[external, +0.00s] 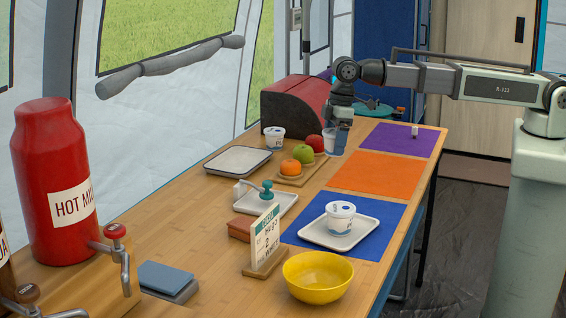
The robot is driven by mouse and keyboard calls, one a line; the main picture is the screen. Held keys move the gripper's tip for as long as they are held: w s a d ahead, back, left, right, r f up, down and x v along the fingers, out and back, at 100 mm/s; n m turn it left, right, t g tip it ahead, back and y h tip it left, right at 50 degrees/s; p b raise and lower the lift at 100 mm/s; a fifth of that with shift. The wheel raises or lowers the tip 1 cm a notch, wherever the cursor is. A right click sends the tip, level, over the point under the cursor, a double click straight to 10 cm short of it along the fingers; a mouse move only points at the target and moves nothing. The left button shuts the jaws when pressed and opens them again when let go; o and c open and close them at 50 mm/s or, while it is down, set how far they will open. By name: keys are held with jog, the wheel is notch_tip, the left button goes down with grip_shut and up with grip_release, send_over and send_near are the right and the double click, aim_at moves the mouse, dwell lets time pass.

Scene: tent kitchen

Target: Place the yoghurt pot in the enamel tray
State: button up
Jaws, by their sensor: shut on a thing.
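My gripper (340,137) points down near the back of the table, shut on a white and blue yoghurt pot (329,142). The fingers partly hide this pot, and I cannot tell whether it touches the table. A second yoghurt pot (274,138) stands at the back left. A dark-rimmed white enamel tray (237,160) lies empty on the table, left of my gripper.
A fruit board (291,181) with an orange, a green apple and a red apple lies between my gripper and the enamel tray. A red bread bin (292,104) stands behind. The orange mat (376,174) is clear. A yellow bowl (318,278) and sign (266,241) stand in front.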

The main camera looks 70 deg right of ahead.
jog(key=w+d+m, duration=0.1)
jog(key=w+d, duration=0.2)
jog(key=w, duration=0.7)
jog(key=w+d+m, duration=0.1)
jog(key=w+d, duration=0.1)
jog(key=w, duration=0.7)
jog(key=n, duration=0.3)
send_over(234, 165)
jog(key=shift+s+d+f, duration=0.1)
jog(key=shift+s+f, duration=0.05)
jog(key=shift+f, duration=2.15)
jog(key=shift+s+d+f, duration=0.1)
jog(key=shift+f, duration=2.15)
jog(key=shift+f, duration=0.2)
jog(key=o, duration=1.1)
jog(key=shift+c, duration=0.2)
jog(key=shift+r, duration=0.15)
notch_tip(234, 165, up, 12)
jog(key=s+d, duration=0.1)
jog(key=shift+s, duration=0.15)
